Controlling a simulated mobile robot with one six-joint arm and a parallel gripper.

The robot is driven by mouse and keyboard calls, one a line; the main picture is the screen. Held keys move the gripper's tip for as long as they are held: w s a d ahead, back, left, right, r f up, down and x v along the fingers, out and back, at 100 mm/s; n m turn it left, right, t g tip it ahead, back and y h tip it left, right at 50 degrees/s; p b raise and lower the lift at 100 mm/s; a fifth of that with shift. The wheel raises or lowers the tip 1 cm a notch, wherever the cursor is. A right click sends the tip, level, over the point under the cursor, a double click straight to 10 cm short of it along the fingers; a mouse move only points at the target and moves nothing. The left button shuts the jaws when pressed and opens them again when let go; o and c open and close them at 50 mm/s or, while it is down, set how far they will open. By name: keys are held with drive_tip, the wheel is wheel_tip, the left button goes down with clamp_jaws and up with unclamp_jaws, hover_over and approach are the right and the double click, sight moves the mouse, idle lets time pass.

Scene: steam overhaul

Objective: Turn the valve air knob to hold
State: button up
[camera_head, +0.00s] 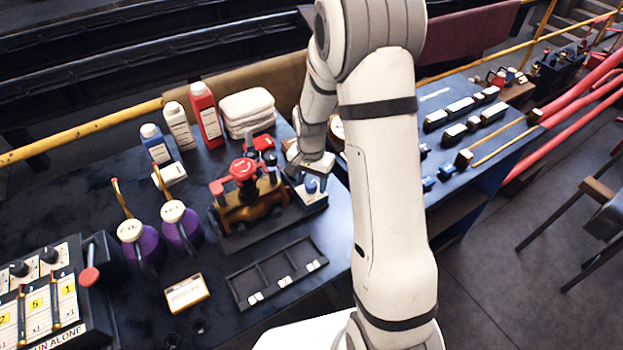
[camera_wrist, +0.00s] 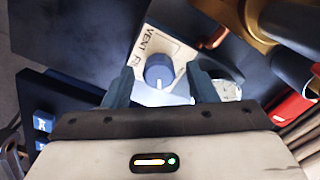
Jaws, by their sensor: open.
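A blue knob (camera_wrist: 159,71) with a white pointer line sits on a pale label plate (camera_wrist: 163,42) in the wrist view. The letters "VENT" and part of another word show on the plate; the rest is hidden. The pointer line faces the bottom of the picture, toward my gripper. My gripper (camera_wrist: 159,76) is open, with one finger at each side of the knob; I cannot tell whether they touch it. In the head view the blue knob (camera_head: 311,185) stands on a small box (camera_head: 313,201), with my gripper (camera_head: 306,172) right beside it.
A brass valve assembly with a red handwheel (camera_head: 243,170) stands just left of the box. A compartment tray (camera_head: 278,275) lies in front. Bottles (camera_head: 207,118), folded white cloths (camera_head: 247,109) and purple oil cans (camera_head: 181,226) stand to the left and behind.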

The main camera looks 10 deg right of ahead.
drive_tip(key=c, duration=0.9)
drive_tip(key=shift+d, duration=0.1)
drive_tip(key=shift+c, duration=0.3)
